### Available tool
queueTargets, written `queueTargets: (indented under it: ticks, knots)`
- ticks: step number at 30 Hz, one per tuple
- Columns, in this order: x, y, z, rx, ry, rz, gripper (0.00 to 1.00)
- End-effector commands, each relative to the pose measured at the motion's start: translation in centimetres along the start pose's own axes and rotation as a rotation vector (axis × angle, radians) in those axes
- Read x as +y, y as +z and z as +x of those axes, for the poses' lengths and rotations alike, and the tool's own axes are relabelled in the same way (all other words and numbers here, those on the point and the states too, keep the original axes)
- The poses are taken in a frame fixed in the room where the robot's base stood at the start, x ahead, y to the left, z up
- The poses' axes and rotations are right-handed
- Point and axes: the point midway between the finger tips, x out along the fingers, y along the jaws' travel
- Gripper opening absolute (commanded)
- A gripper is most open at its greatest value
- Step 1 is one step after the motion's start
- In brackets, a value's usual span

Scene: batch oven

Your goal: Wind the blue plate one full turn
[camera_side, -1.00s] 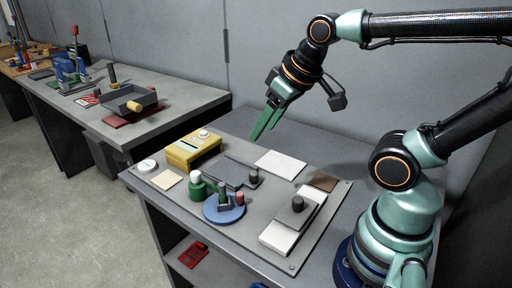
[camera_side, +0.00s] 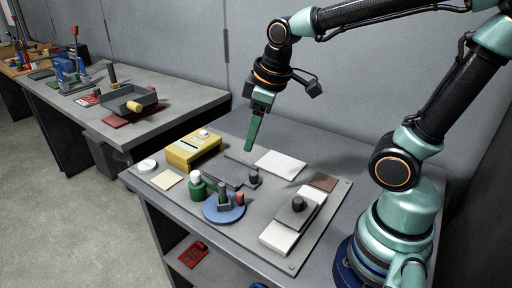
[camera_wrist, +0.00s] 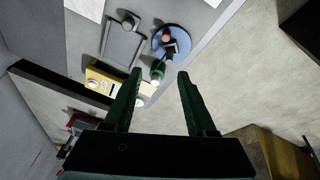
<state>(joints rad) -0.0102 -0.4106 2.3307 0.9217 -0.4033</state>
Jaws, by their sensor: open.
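The blue plate (camera_side: 221,211) is a round disc lying flat at the front of the grey board. A dark upright block (camera_side: 224,198) and a reddish peg (camera_side: 240,198) stand on it. In the wrist view the blue plate (camera_wrist: 184,42) shows beyond the fingertips, partly covered by the parts on it. My gripper (camera_side: 250,148) hangs above the board, behind the plate and apart from it, fingers pointing down. In the wrist view my gripper (camera_wrist: 160,75) has its two green fingers spread with nothing between them.
A green bottle with a white cap (camera_side: 197,186) stands close beside the plate. A yellow box (camera_side: 193,150) is behind it. A dark slide with a knob (camera_side: 250,178) lies behind the plate. A white block with a dark knob (camera_side: 285,232) is to the right.

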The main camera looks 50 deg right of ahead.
Motion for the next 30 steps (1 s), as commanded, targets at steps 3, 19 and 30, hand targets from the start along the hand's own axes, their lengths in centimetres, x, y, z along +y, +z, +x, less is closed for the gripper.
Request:
queueTargets:
  ticks: [3, 19, 30]
  knots:
    - [0.1, -0.8, 2.4, -0.085, -0.047, -0.190, 0.56]
    - [0.1, -1.6, 8.9, -0.229, -0.207, -0.655, 0.56]
    - [-0.7, 0.1, 14.6, -0.233, -0.209, -0.653, 0.56]
